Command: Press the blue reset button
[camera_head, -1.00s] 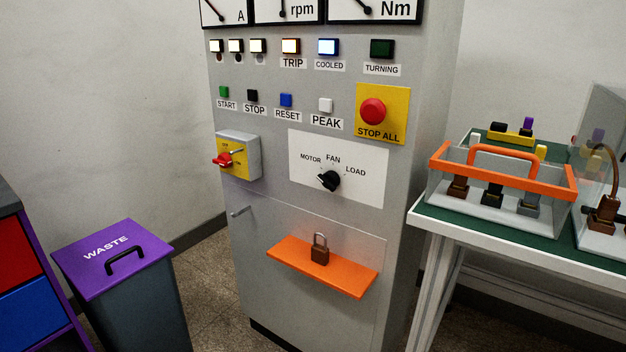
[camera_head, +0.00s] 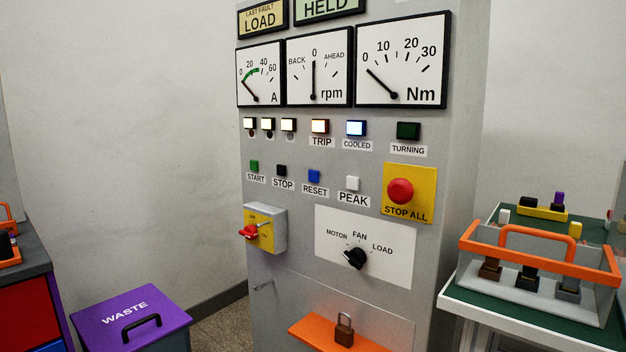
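The TRIP lamp (camera_head: 320,126) glows amber-white and the COOLED lamp (camera_head: 356,128) glows blue-white above the row. Neither of my grippers shows in the head view.
A red STOP ALL button (camera_head: 400,191) on a yellow plate is to the right. A red switch handle (camera_head: 249,232) and a black selector knob (camera_head: 355,258) project below. An orange shelf (camera_head: 310,333) carries a padlock (camera_head: 344,330). A purple waste bin (camera_head: 105,318) and a table (camera_head: 470,300) flank the cabinet.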

